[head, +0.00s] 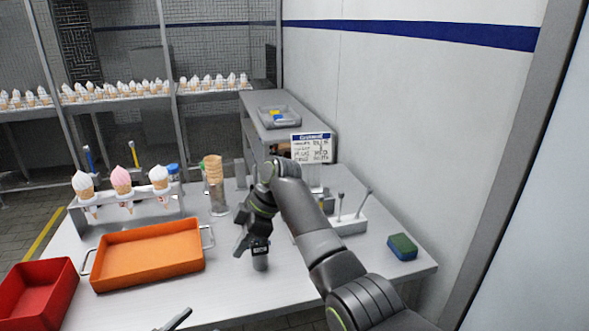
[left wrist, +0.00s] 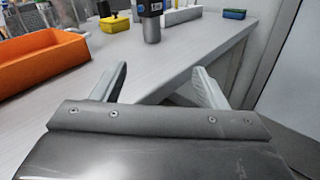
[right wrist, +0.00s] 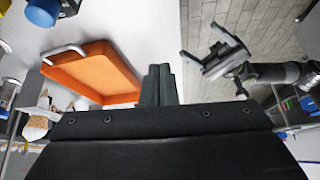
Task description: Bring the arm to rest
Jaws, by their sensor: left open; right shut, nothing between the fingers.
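My right arm reaches in from the lower right in the head view and bends down over the worktable (head: 235,290). Its gripper (head: 239,252) hangs right of the orange tray (head: 150,256). In the right wrist view the right gripper (right wrist: 158,82) has its fingers together with nothing between them. My left gripper (left wrist: 163,85) is open and empty in the left wrist view, near the table's front edge. It also shows in the right wrist view (right wrist: 214,52), fingers apart over the floor. Only a finger tip of it shows at the bottom of the head view.
A red tray (head: 38,294) stands left of the orange one. Behind are a holder with three ice cream cones (head: 122,182) and a stack of empty cones (head: 214,172). A blue-green sponge (head: 402,247) lies at the right. A wall bounds the right side.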

